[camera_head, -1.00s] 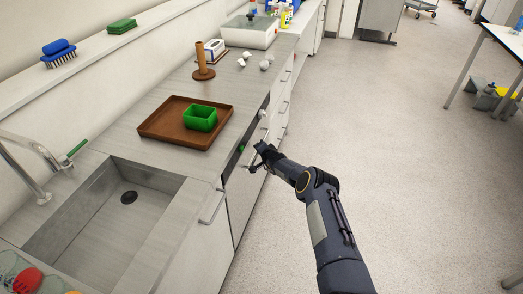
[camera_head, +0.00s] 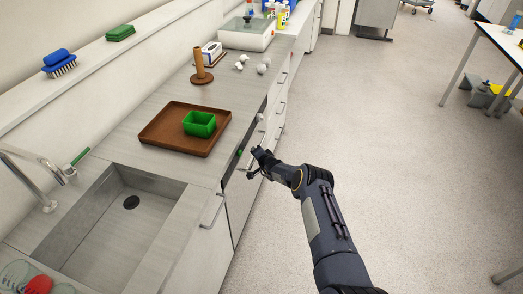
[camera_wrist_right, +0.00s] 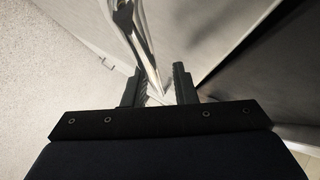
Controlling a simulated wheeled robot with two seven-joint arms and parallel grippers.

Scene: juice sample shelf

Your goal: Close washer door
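The washer door appears to be the pale front panel (camera_head: 240,197) below the counter, right of the sink. A narrow dark gap runs along its top under the counter edge, with a small green spot in it, so it looks slightly ajar. My right gripper (camera_head: 256,162) is at the upper part of this front. In the right wrist view, my right gripper's fingers (camera_wrist_right: 160,88) are spread apart, with a shiny metal bar (camera_wrist_right: 148,58) running between them. Whether they touch it is unclear. My left gripper is not in view.
A brown tray (camera_head: 153,133) with a green box (camera_head: 200,123) sits on the counter above the front. The sink (camera_head: 130,225) is at the lower left. A wooden post (camera_head: 201,68) and small white pieces stand farther back.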

